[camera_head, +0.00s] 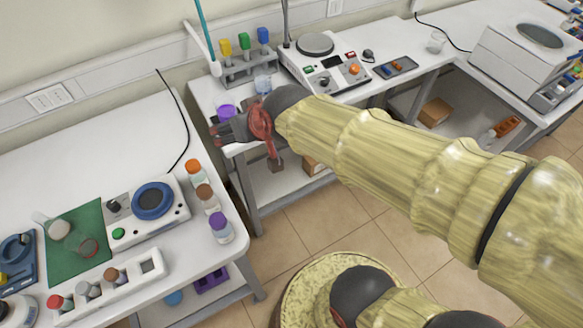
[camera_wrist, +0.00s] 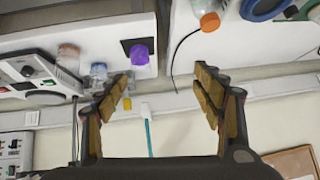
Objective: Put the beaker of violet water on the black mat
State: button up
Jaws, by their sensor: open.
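The beaker of violet water (camera_head: 227,111) stands on the white table near its left end, just behind my gripper in the head view. In the wrist view the violet beaker (camera_wrist: 140,55) appears above the gap between the fingers, beyond the tips and apart from them. A black mat (camera_wrist: 127,43) shows beside and partly behind it. The beaker overlaps the mat's edge in the picture, and I cannot tell whether it rests on it. My gripper (camera_head: 216,132) is open and empty near the table's front left corner; its fingers also frame the wrist view (camera_wrist: 163,76).
A clear beaker (camera_head: 263,84) stands close behind my gripper, before a rack (camera_head: 248,68) with coloured-capped items. A hotplate device (camera_head: 325,72) is to the right. The left table holds several capped bottles (camera_head: 208,198) and a green mat (camera_head: 78,242). A gap separates the tables.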

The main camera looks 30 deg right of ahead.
jog(key=s+d+g+h, duration=0.1)
jog(key=s+d+g, duration=0.2)
jog(key=s, duration=1.3)
jog(key=shift+d, duration=0.75)
jog(key=shift+s, duration=0.1)
